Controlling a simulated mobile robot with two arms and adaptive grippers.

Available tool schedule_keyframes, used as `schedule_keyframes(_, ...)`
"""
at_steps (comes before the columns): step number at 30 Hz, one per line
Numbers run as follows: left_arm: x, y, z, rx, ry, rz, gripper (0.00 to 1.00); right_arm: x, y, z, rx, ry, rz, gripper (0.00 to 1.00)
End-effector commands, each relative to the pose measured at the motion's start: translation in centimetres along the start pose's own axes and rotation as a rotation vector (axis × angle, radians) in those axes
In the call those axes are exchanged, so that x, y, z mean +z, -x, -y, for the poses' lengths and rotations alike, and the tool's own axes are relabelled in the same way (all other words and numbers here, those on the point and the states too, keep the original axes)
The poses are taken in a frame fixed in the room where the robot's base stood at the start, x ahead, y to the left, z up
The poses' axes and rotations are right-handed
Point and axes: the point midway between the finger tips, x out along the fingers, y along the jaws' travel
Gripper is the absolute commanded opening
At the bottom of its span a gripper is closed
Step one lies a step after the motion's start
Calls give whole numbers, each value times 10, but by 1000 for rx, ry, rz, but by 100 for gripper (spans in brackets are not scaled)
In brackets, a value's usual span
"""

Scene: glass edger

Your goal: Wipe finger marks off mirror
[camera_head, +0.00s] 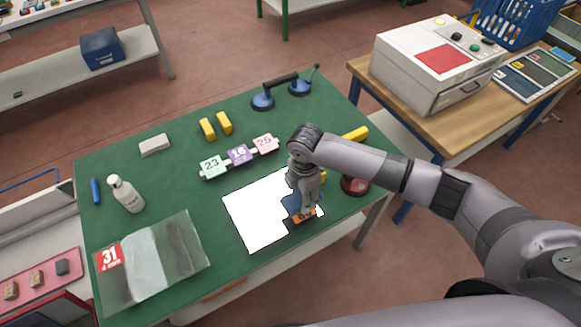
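The mirror (250,222) lies flat on the green table and looks almost pure white, so no finger marks can be made out. My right gripper (305,208) points down over the mirror's right part. It is shut on a small orange pad (304,217), mostly hidden by the fingers, at the mirror's surface. A dark blue patch (289,203) shows beside the fingers; I cannot tell whether it is cloth or a reflection. My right wrist and forearm hide the mirror's upper right corner. My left gripper is not in view.
A dark red round object (354,185) sits right of the mirror, close to my arm.

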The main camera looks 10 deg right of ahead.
Motion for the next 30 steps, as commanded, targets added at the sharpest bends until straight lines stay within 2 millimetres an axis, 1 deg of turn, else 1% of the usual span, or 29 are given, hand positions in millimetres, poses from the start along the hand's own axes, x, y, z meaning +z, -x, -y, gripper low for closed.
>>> schedule_keyframes(1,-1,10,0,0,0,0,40,0,9,0,0,-1,-1,27)
schedule_keyframes(3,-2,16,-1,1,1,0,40,-1,15,0,0,-3,-1,27)
schedule_keyframes(8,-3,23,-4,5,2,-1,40,-1,22,0,0,-6,-1,27)
schedule_keyframes(26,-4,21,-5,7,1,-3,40,-1,21,0,1,-12,0,27)
schedule_keyframes(30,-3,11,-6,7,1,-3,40,0,24,0,4,-99,1,27)
